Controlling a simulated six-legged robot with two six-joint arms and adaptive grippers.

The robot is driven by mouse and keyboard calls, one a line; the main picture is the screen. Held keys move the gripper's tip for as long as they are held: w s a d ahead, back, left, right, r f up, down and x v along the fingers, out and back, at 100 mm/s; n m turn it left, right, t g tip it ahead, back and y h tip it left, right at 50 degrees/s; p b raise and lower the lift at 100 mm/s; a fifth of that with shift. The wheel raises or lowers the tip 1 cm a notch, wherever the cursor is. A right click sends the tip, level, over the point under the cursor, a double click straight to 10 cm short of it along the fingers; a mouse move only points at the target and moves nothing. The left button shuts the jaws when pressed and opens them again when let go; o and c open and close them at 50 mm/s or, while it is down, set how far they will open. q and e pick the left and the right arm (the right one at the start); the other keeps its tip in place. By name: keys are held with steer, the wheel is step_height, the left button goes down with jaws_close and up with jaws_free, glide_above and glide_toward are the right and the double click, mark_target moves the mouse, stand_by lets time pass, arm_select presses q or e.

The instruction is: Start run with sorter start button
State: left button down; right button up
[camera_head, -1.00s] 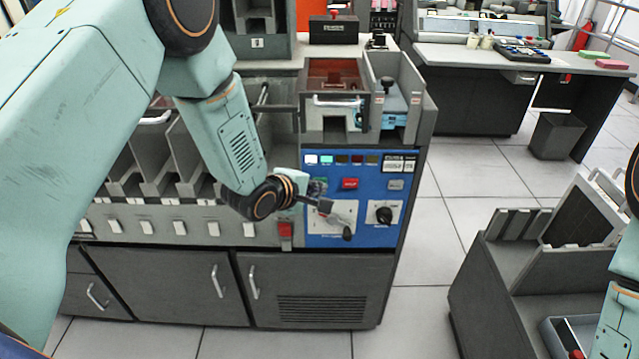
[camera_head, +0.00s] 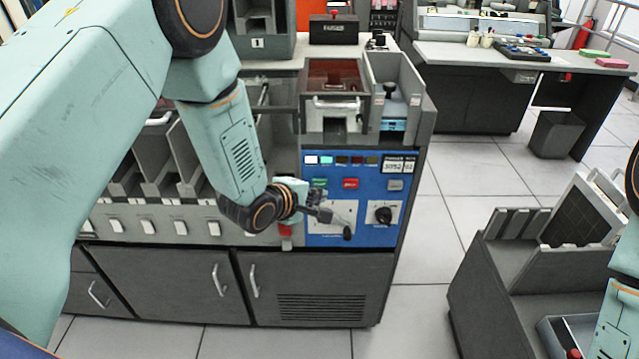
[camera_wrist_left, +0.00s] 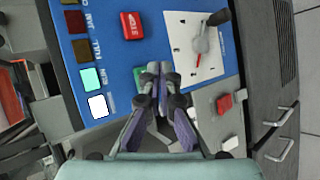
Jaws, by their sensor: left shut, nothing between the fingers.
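The sorter's blue control panel (camera_head: 350,232) is on the front right of the grey machine. The green start button (camera_head: 319,183) is left of the red stop button (camera_head: 350,184). In the left wrist view the green button (camera_wrist_left: 139,75) is partly hidden behind my fingers, and the red stop button (camera_wrist_left: 131,25) shows clear. My left gripper (camera_head: 326,214) is shut and empty, in front of the panel just below the green button in the head view. In the left wrist view its fingertips (camera_wrist_left: 159,68) overlap the green button's edge; I cannot tell whether they touch.
A white plate with a lever (camera_head: 347,233) and a black knob (camera_head: 383,214) sit low on the panel. A red switch (camera_head: 285,231) is left of the panel. White and cyan lamps (camera_head: 326,160) are lit. A grey unit (camera_head: 530,270) stands right, with clear floor between.

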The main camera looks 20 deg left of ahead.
arm_select(q)
steer(key=shift+s+d+p, duration=0.2)
steer(key=shift+s+p, duration=0.05)
steer(key=shift+s, duration=0.5)
steer(key=shift+s+d+p, duration=0.25)
steer(key=shift+s, duration=0.5)
steer(key=shift+s+d+p, duration=0.2)
steer(key=shift+s+p, duration=0.05)
steer(key=shift+s, duration=0.5)
